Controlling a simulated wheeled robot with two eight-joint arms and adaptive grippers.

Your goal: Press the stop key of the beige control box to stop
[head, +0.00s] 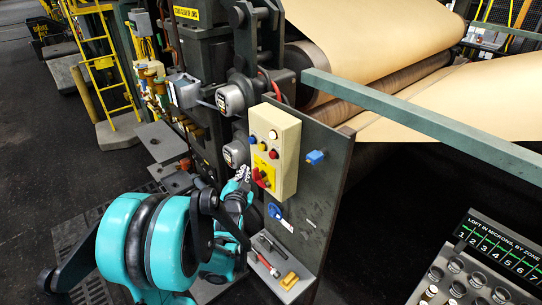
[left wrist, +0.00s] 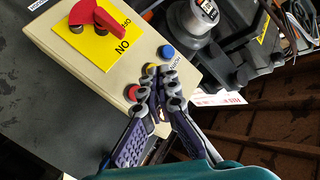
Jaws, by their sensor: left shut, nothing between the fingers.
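The beige control box (head: 286,155) is mounted on a dark upright panel in the middle of the head view. Its face carries a red rotary switch on a yellow plate, with a red key, a blue key and a pale key above it. In the left wrist view the box (left wrist: 70,62) shows the red key (left wrist: 131,92) left of my fingertips and the blue key (left wrist: 166,51) just above them. My left gripper (left wrist: 161,76) is shut and empty, its tips overlapping the key end of the box; contact cannot be told. In the head view it (head: 243,175) is left of the box. My right gripper is out of view.
The red rotary switch (left wrist: 97,20) sits beside the keys. Round grey gauges (head: 231,99) stand close left of the box. A green rail (head: 420,125) runs to the right, before large tan rolls (head: 375,35). A ledge with tools (head: 270,265) lies below.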

